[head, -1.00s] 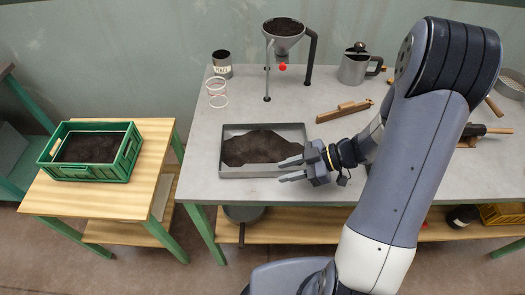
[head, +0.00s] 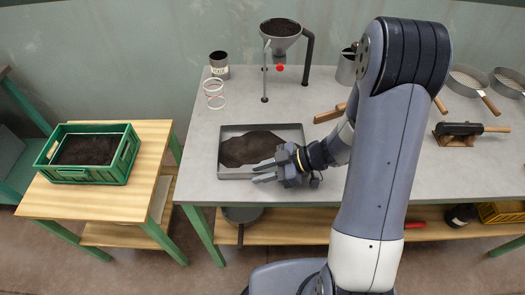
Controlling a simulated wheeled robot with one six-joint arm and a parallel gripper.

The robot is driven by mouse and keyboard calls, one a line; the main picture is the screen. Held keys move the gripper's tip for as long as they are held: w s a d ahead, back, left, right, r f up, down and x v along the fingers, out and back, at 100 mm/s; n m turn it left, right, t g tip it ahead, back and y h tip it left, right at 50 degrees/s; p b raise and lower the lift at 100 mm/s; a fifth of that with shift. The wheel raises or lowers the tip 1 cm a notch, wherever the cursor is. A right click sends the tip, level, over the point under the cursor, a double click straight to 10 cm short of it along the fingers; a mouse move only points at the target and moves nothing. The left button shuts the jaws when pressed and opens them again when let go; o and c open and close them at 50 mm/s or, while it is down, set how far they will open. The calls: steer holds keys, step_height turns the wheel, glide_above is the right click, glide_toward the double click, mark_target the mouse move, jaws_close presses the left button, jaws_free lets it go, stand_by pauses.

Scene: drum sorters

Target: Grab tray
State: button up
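The tray (head: 236,130) is a shallow grey rectangular pan with dark soil heaped in it. It lies flat near the front left edge of the grey table in the head view. My gripper (head: 260,171) is at the tray's front right corner, with its fingers pointing left. The two fingers show a gap between them and look open. They overlap the tray's front right rim in the picture; I cannot tell whether they touch it. My gripper hides that corner of the tray.
A green crate (head: 74,174) of soil stands on the wooden side table (head: 95,203) at left. Behind the tray are a can (head: 219,66), a white coil (head: 214,94) and a funnel stand (head: 281,44) with soil. Sieves (head: 468,80) and a black tool (head: 459,129) lie right.

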jaws_close()
stand_by(0.4)
